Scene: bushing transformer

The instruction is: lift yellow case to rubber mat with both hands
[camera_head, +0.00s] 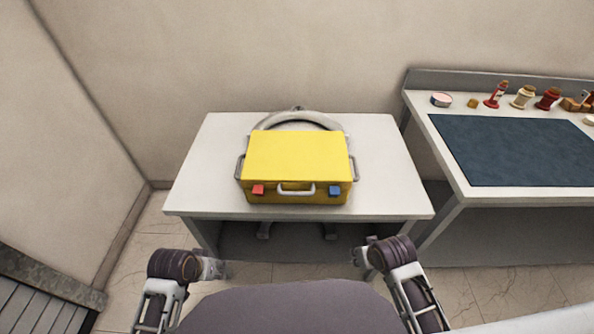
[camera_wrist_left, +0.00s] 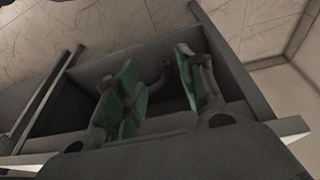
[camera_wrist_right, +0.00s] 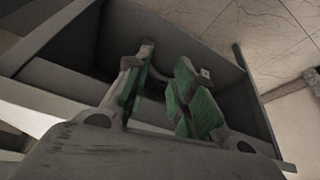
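The yellow case (camera_head: 295,155) stands closed on a white table in the middle of the head view. It has a front handle, a red latch and a blue latch, and a grey handle on each side. The dark blue rubber mat (camera_head: 515,150) lies flat on the table to the right. My left gripper (camera_head: 222,268) is in front of the white table, below its top and apart from the case. It is open and empty, and its green pads show in the left wrist view (camera_wrist_left: 160,88). My right gripper (camera_head: 358,257) is likewise low in front of the table, open and empty (camera_wrist_right: 160,85).
The white table (camera_head: 200,180) has a grey ring-shaped thing (camera_head: 300,118) behind the case. The right-hand table (camera_head: 440,130) has a raised back edge and several small items, among them a red bottle (camera_head: 494,97), behind the mat. The mat is bare. A gap separates the tables.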

